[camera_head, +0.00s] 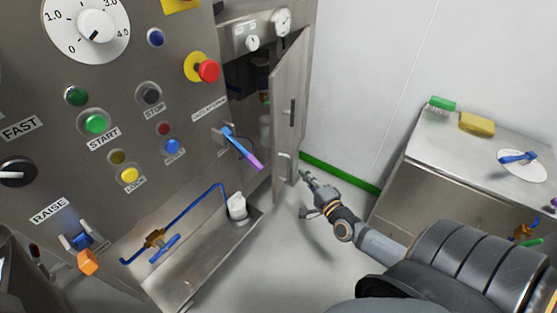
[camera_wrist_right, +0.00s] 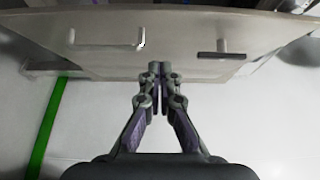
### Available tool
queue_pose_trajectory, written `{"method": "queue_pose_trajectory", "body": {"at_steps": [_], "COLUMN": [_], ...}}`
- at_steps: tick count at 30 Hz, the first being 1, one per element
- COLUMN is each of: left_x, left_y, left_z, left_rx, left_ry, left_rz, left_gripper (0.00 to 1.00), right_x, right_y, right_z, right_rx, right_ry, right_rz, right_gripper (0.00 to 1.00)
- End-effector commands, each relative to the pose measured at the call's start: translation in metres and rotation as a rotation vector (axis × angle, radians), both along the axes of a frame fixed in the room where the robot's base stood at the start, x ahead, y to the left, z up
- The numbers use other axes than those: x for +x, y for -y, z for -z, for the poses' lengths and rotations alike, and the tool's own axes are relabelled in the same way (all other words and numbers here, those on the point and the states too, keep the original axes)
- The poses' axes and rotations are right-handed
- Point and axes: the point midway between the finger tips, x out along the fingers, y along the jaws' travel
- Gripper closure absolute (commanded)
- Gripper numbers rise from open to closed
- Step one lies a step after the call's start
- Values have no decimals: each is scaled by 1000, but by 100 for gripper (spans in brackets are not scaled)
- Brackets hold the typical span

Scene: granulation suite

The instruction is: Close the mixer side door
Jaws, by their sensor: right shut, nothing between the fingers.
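The mixer side door (camera_head: 289,110) is a grey metal panel that stands ajar on the right side of the mixer cabinet (camera_head: 120,140), with a dark gap showing the inside. My right gripper (camera_head: 306,176) is at the lower outer part of the door, near a pale handle. In the right wrist view the door (camera_wrist_right: 180,65) spans the top, with a pale handle (camera_wrist_right: 105,46) and a dark handle (camera_wrist_right: 222,55). The right fingers (camera_wrist_right: 159,70) are shut and empty, with their tips at the door's face; I cannot tell whether they touch. My left gripper is not in view.
A metal bench (camera_head: 440,150) at the right holds a green block (camera_head: 442,104), a yellow sponge-like block (camera_head: 477,124) and a white disc (camera_head: 537,170). A metal ledge (camera_head: 200,262) juts out below the control panel. Bare floor lies between door and bench.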

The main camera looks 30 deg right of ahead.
Motion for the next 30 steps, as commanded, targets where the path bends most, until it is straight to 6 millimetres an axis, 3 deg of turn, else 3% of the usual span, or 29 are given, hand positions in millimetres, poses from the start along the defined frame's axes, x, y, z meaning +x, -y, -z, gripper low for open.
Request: {"method": "queue_pose_trajectory", "body": {"at_steps": [10,12,19,30], "left_x": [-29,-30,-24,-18], "left_y": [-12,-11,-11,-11], "left_z": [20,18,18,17], "left_rx": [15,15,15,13], "left_ry": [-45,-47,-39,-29], "left_rz": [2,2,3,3], "left_gripper": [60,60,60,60], "right_x": [76,85,102,105], "right_y": [5,-4,-20,-22], "right_z": [1,0,0,0], "right_rx": [1,6,1,-1], "right_ry": [5,3,0,0], "right_rz": [2,2,0,0], "right_gripper": [100,100,100,100]}}
